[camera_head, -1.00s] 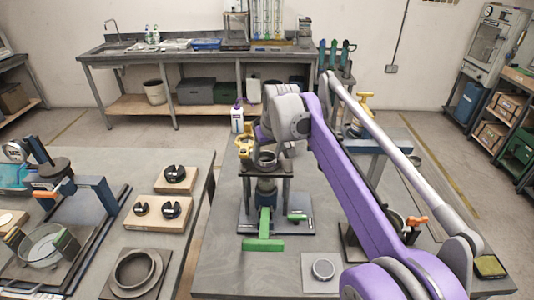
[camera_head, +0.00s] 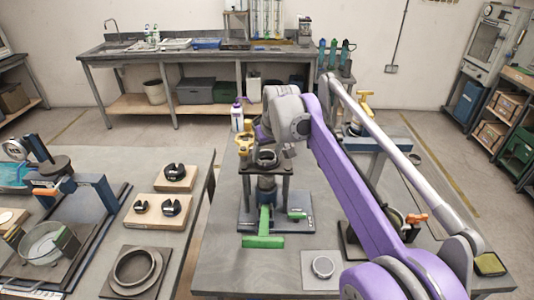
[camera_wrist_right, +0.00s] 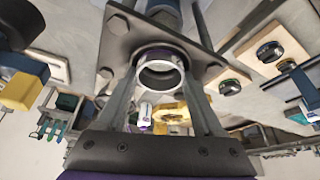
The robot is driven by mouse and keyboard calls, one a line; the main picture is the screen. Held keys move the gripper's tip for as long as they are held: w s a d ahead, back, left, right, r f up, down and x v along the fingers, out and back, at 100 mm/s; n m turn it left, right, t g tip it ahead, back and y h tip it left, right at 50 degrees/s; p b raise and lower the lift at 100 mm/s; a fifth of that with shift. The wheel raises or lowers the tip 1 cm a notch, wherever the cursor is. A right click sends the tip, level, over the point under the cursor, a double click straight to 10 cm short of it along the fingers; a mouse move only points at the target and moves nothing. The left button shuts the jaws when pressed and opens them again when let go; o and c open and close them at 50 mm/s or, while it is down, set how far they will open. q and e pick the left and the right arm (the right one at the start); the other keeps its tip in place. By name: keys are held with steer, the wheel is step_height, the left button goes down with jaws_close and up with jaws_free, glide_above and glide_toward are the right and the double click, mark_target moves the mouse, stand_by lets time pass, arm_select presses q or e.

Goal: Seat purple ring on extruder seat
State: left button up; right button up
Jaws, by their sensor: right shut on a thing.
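The extruder stands on the near table, with a dark bolted top plate (camera_head: 258,172) on posts and a green handle (camera_head: 264,226) below. A round collar (camera_head: 267,158) shows at the top of the plate, partly covered by my right wrist. In the wrist view, my right gripper (camera_wrist_right: 162,82) has its two fingers on either side of a ring (camera_wrist_right: 160,54) with a dark purple edge and is shut on it. The ring is in line with the plate (camera_wrist_right: 118,38). I cannot tell whether it touches the seat or is just above it. My left gripper is not in view.
A small pad with a ring-like part (camera_head: 323,267) lies in front. The left table holds dark fittings on wooden blocks (camera_head: 160,210).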

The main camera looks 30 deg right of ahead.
steer(key=o, duration=1.5)
steer(key=shift+s+a+f, duration=0.1)
steer(key=shift+s+f, duration=0.05)
steer(key=shift+f, duration=0.2)
steer(key=shift+c, duration=0.2)
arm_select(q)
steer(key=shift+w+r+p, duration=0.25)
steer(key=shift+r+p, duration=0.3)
arm_select(e)
steer(key=v, duration=1.1)
steer(key=shift+r, duration=0.3)
